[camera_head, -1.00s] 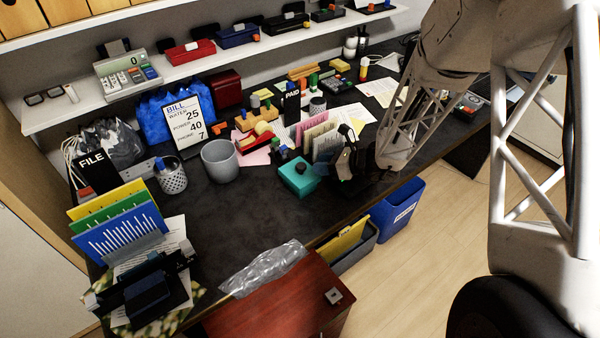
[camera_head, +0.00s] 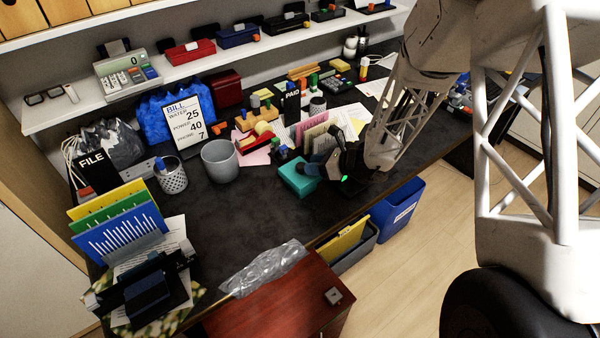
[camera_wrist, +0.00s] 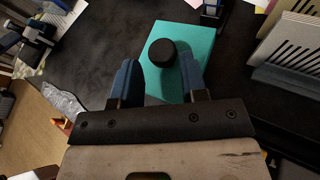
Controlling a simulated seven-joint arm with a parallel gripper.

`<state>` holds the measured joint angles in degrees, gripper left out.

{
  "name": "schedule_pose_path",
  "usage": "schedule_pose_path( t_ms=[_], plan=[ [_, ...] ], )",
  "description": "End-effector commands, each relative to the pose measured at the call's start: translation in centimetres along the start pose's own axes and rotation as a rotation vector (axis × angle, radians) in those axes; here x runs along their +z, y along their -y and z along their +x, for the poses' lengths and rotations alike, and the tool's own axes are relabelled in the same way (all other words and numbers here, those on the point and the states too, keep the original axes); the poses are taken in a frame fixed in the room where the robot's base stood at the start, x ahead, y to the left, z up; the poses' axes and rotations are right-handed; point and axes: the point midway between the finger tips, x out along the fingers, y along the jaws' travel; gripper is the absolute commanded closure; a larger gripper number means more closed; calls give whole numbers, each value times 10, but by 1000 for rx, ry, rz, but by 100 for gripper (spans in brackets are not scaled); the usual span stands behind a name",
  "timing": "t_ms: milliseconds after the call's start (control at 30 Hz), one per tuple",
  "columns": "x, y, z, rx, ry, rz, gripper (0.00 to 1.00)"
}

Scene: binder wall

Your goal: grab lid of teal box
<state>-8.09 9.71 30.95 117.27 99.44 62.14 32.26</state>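The teal box (camera_head: 296,180) sits on the dark desk near its front edge, and its lid with a round black knob (camera_wrist: 162,52) faces up in the wrist view. My gripper (camera_wrist: 158,80) is open, with one blue finger on each side of the knob as seen from the wrist. The fingers appear over the lid, and I cannot tell whether they touch the knob. In the head view my gripper (camera_head: 312,169) comes in from the right over the box and covers the knob.
A file sorter (camera_head: 318,139) stands close behind the box. A blue bin (camera_head: 400,208) stands on the floor below the edge.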

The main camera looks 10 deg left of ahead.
Motion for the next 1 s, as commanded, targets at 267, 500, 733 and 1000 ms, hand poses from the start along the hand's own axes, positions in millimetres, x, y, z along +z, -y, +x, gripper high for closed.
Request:
schedule_pose_path(
  t_ms=[267,500,733,1000],
  plan=[
    [-4,1,26,2,-1,1,60],
    [-4,1,46,1,-1,1,60],
    [-4,1,48,0,-1,0,60],
    [-4,1,48,0,0,0,60]
  ],
)
